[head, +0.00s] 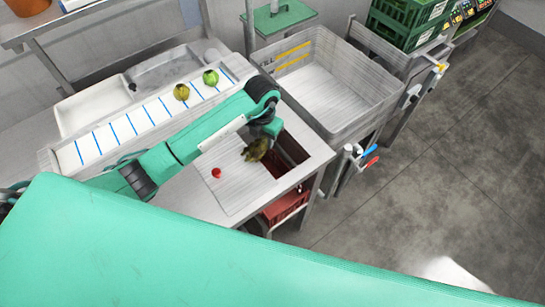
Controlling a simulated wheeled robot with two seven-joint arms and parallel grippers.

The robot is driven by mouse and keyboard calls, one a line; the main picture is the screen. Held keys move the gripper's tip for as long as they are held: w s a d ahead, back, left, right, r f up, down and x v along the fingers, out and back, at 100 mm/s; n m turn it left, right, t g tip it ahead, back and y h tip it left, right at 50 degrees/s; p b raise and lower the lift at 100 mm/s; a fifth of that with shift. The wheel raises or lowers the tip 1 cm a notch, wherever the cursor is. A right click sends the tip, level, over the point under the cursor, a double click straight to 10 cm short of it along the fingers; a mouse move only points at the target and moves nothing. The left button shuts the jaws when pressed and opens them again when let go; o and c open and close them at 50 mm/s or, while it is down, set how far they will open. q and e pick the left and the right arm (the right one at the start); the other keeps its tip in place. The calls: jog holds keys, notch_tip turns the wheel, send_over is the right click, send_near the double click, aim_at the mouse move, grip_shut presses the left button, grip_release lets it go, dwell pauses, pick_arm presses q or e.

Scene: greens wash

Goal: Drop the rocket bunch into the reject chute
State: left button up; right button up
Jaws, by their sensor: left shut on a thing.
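My left gripper (262,138) is shut on the rocket bunch (257,151), a dark brownish-green clump. It holds the bunch at the left edge of the reject chute (291,153), a dark red-walled opening in the steel counter. The bunch overlaps the board's edge in this view; I cannot tell its exact height or whether it touches the board. The fingers are mostly hidden by the wrist. My right gripper is not in view.
A red round item (216,172) lies on the pale board (235,190). A red crate (286,207) is below the counter.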

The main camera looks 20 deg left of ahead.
pick_arm(q)
jog(key=o, duration=1.1)
jog(key=shift+r, duration=0.2)
jog(key=shift+r+b, duration=1.4)
jog(key=shift+r, duration=5.4)
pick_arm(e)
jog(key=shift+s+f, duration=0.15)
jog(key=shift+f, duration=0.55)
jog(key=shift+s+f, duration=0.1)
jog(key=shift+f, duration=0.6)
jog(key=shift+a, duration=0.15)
